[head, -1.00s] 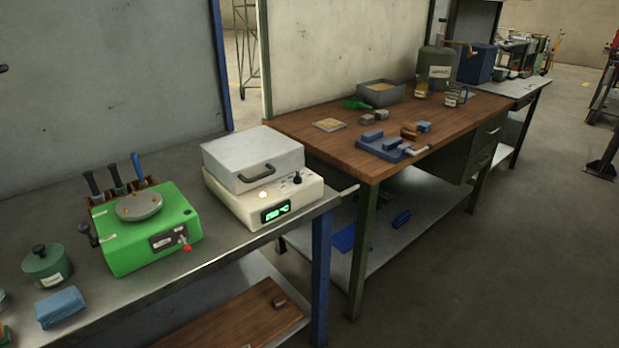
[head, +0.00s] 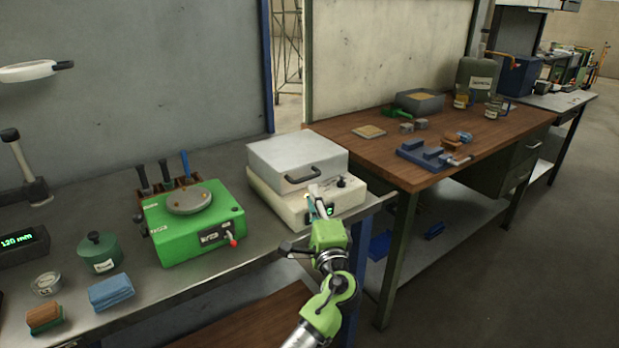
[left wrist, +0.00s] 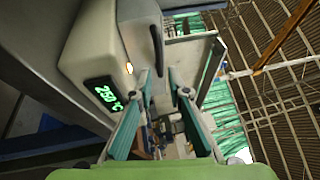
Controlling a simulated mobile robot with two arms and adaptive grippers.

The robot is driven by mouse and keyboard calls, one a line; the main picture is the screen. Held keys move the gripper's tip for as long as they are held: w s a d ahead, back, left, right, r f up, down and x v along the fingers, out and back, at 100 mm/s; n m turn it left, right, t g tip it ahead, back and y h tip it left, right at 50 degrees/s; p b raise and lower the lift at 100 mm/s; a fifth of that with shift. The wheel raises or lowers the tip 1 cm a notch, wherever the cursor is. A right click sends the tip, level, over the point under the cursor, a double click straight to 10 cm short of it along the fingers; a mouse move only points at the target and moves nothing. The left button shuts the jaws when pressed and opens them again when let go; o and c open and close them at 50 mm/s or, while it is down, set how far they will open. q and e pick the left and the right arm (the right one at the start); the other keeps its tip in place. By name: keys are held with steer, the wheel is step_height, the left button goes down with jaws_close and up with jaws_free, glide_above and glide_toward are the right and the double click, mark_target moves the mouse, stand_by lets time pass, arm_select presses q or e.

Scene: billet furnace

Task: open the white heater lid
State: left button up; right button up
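The white heater (head: 283,208) stands at the right end of the grey bench, with a lit green display on its front. Its grey-white lid (head: 290,158) is closed and lies flat on top. The dark lid handle (head: 302,174) is on the lid's front side; it also shows in the left wrist view (left wrist: 156,48). My left gripper (head: 318,195) is in front of the heater, just below the handle. In the left wrist view its two teal fingers (left wrist: 159,78) are apart, and the handle lies ahead of the gap. I cannot tell whether they touch it. My right gripper is not in view.
A green device (head: 195,228) stands left of the heater, with a tool rack behind it. A green pot (head: 100,252) and a blue cloth (head: 111,291) lie further left. A wooden table (head: 375,150) with trays and blocks stands to the right, close to the heater.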

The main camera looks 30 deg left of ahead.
mark_target(307, 178)
arm_select(q)
steer(key=x, duration=0.8)
steer(key=shift+c, duration=0.4)
jaws_close()
